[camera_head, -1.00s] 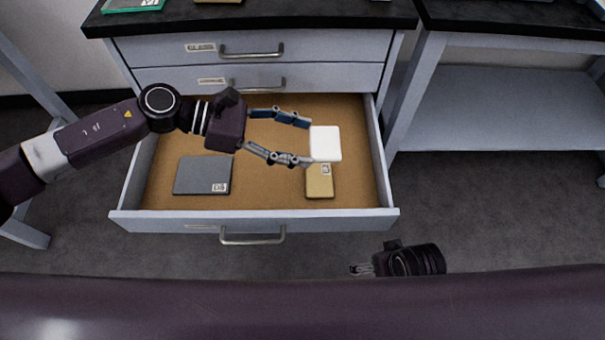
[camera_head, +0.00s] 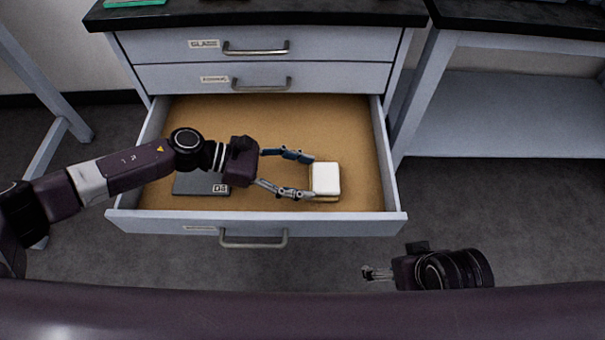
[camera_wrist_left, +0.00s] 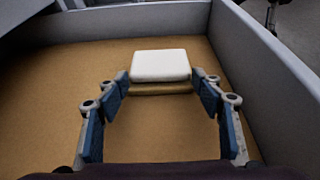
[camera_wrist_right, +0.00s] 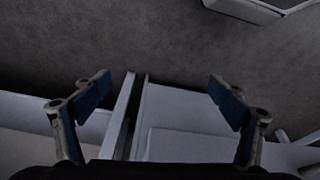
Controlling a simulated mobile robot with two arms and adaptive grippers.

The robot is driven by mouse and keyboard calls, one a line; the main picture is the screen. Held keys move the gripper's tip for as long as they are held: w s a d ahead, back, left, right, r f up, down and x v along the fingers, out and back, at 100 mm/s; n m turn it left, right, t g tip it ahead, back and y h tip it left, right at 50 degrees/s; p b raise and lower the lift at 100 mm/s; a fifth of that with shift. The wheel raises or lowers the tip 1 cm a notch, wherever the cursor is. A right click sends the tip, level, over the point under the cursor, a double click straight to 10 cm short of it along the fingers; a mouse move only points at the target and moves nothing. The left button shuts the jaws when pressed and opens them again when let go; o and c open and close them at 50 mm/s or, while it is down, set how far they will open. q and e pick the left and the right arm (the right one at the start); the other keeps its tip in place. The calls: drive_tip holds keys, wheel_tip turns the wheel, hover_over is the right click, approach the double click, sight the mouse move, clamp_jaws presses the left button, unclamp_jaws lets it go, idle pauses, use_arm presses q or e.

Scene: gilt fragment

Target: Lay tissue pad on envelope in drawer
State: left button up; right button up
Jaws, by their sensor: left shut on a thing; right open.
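The white tissue pad (camera_head: 326,178) is between the fingertips of my left gripper (camera_head: 311,177), which is shut on it inside the open drawer (camera_head: 350,226). The tan envelope (camera_head: 326,199) lies at the front right of the drawer, mostly hidden under the pad. In the left wrist view the pad (camera_wrist_left: 160,65) sits over the envelope (camera_wrist_left: 160,89), whose near edge shows. I cannot tell whether the two touch. My right gripper (camera_head: 374,273) is outside the drawer, low at the front right. In the right wrist view its fingers (camera_wrist_right: 158,80) are apart and empty.
A dark grey labelled folder (camera_head: 202,186) lies at the drawer's front left, partly behind my left arm. The drawer floor is otherwise clear. Closed drawers (camera_head: 330,76) and a black worktop (camera_head: 270,14) are above. A shelf bench (camera_head: 490,115) stands to the right.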

use_arm(q)
drive_tip(key=shift+f, duration=0.2)
drive_tip(key=o, duration=0.8)
drive_tip(key=shift+r, duration=0.3)
drive_tip(key=v, duration=1.2)
